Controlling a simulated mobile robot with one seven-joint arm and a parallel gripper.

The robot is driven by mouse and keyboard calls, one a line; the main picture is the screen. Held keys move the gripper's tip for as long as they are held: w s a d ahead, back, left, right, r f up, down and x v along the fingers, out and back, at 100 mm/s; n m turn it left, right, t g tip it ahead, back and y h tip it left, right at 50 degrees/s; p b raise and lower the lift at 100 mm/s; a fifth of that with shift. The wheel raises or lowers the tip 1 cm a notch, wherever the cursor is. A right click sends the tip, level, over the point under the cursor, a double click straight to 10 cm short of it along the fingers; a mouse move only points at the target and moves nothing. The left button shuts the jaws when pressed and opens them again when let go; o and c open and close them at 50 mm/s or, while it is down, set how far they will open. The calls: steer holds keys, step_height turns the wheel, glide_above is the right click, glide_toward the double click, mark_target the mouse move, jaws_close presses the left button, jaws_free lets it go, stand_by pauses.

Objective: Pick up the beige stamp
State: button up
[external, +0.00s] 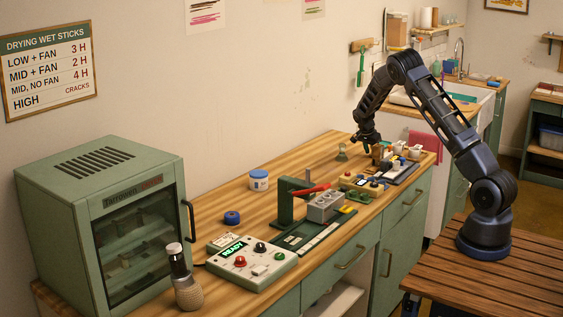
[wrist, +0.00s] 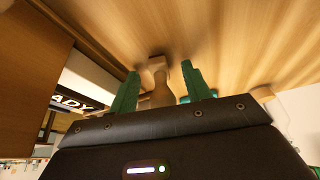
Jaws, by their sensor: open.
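My gripper (external: 367,146) is low over the far end of the wooden table in the external view. In the wrist view its two green fingers (wrist: 161,68) are spread apart. A tan, stamp-like thing with a wider, paler end (wrist: 157,62) shows in the gap between them, with room on both sides; I take it for the beige stamp. Its lower part is hidden by the gripper body. In the external view a small tan thing (external: 376,153) stands just under and right of the fingers; I cannot tell for sure that it is the same one.
A small greenish thing (external: 342,152) stands left of my gripper. Several small items crowd a dark tray (external: 404,172) to its right. A green press with a red lever (external: 310,190), a control box (external: 252,265) and a green cabinet (external: 100,220) stand nearer. The table's back strip is mostly clear.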

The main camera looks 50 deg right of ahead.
steer(key=shift+f, duration=0.1)
steer(key=shift+c, duration=0.5)
steer(key=c, duration=0.9)
